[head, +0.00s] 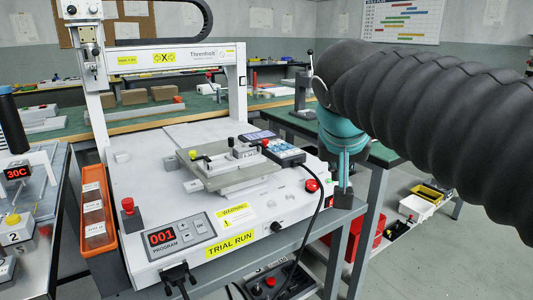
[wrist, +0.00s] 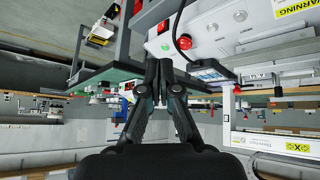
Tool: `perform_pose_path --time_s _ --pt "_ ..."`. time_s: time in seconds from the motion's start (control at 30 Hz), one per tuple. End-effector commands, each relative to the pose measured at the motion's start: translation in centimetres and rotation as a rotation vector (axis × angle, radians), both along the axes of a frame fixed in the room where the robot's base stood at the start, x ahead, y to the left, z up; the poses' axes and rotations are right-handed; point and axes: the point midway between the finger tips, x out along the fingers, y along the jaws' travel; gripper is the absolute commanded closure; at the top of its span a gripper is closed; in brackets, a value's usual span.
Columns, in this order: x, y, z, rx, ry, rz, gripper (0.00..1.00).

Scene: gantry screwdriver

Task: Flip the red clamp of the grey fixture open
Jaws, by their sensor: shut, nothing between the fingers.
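The grey fixture (head: 222,178) is a flat plate with blocks on top, in the middle of the white machine bed in the head view. A small red part (head: 266,142) shows at its back right, beside the keypad; I cannot tell whether it is the clamp or how it stands. My gripper (head: 343,190) hangs at the right front corner of the machine, to the right of the fixture and apart from it. In the wrist view my gripper (wrist: 160,66) has its dark fingers together, with nothing between them.
A red stop button (head: 311,186) sits on the machine near my gripper. A keypad (head: 286,153) with a black cable lies right of the fixture. The white gantry frame (head: 238,80) stands behind. A red knob (head: 127,204) and orange tray (head: 95,208) are at the left.

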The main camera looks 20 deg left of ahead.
Motion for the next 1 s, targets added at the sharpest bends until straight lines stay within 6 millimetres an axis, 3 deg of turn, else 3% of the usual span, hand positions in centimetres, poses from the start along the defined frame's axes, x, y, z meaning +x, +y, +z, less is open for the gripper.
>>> perform_pose_path --time_s 0.03,0.2,0.3,0.4,0.53,0.8,1.0 --pt "0.9 3.3 0.3 0.004 -0.025 0.016 1.00" --pt "2.1 11.3 3.2 0.042 -0.108 0.015 1.00" --pt "2.0 14.6 4.2 0.067 -0.142 0.011 1.00" --pt "1.8 16.5 4.9 0.083 -0.163 0.006 1.00" --pt "1.7 17.3 5.3 0.092 -0.173 0.003 1.00" --pt "1.8 17.3 5.4 0.092 -0.173 0.002 1.00" --pt "2.6 17.3 4.5 0.090 -0.172 0.000 1.00"
